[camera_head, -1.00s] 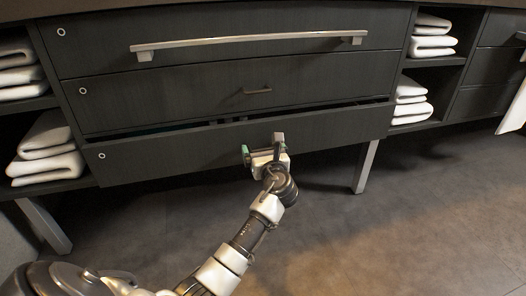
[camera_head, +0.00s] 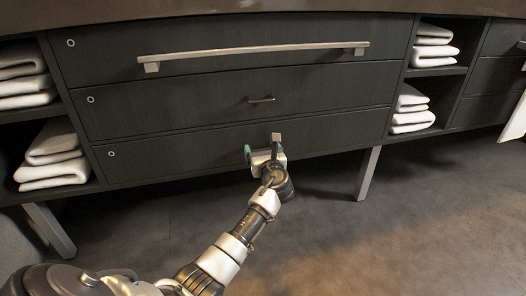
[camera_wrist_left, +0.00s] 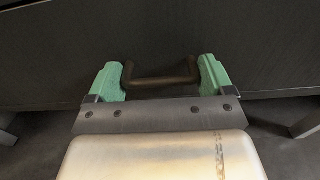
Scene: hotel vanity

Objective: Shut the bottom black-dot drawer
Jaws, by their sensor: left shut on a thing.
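The bottom drawer (camera_head: 190,154) is a dark wood front with a small round white mark with a dark centre at its left end. Its front looks flush with the drawers above, with only a thin seam along its top edge. My left gripper (camera_head: 262,146) is at the middle of this front, coming from below. In the left wrist view, its green fingertips are at both ends of the dark bar handle (camera_wrist_left: 160,82), shut on it. The gripper hides the handle in the head view. My right gripper is out of view.
The middle drawer (camera_head: 190,103) and the top drawer (camera_head: 220,35) look shut. Open shelves with folded towels (camera_head: 55,155) flank the drawers on both sides. Metal legs (camera_head: 367,172) stand under the cabinet. The floor (camera_head: 410,230) in front is clear.

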